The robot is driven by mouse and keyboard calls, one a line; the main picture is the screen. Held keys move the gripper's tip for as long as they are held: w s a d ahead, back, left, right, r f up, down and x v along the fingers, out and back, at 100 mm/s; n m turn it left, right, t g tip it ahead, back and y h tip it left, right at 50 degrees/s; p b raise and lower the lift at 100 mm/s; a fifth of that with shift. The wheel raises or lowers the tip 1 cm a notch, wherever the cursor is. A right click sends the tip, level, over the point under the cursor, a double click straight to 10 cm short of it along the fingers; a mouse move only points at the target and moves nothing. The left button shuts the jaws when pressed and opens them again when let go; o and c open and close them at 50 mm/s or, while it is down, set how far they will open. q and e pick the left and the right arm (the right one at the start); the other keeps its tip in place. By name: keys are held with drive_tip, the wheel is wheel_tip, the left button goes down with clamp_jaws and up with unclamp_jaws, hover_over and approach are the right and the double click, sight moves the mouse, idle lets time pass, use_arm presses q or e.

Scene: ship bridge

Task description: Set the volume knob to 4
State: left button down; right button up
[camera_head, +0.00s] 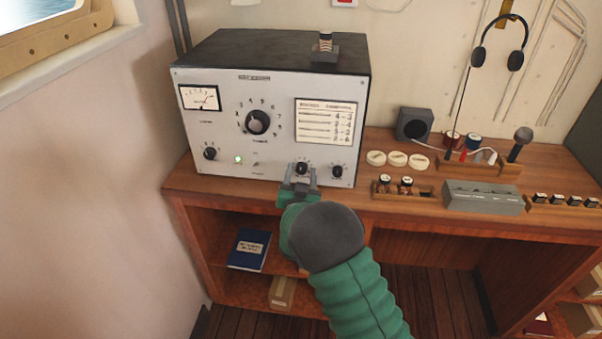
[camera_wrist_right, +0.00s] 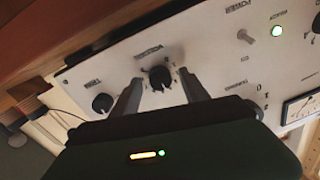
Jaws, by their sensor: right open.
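The volume knob (camera_head: 302,168) is a small black dial low on the white front panel of the radio set (camera_head: 225,120). My right gripper (camera_head: 299,183) is at the panel, its fingers pointing at this knob. In the right wrist view, which is upside down, the knob (camera_wrist_right: 160,77) sits between the two spread fingers, with gaps visible on both sides. The gripper is open and does not appear to grip the knob. The knob's pointer and scale are too small to read. My left gripper is not in view.
Another small knob (camera_head: 338,171) sits close to the right. A large numbered dial (camera_head: 257,122), a lit green lamp (camera_head: 238,159) and a meter (camera_head: 200,97) are on the panel. The wooden desk (camera_head: 365,200) has a narrow front edge under the set. A grey box (camera_head: 483,198) stands right.

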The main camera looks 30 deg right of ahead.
clamp_jaws()
drive_tip(key=shift+r, duration=0.1)
drive_tip(key=shift+n+p, duration=0.3)
drive_tip(key=shift+n, duration=0.4)
unclamp_jaws()
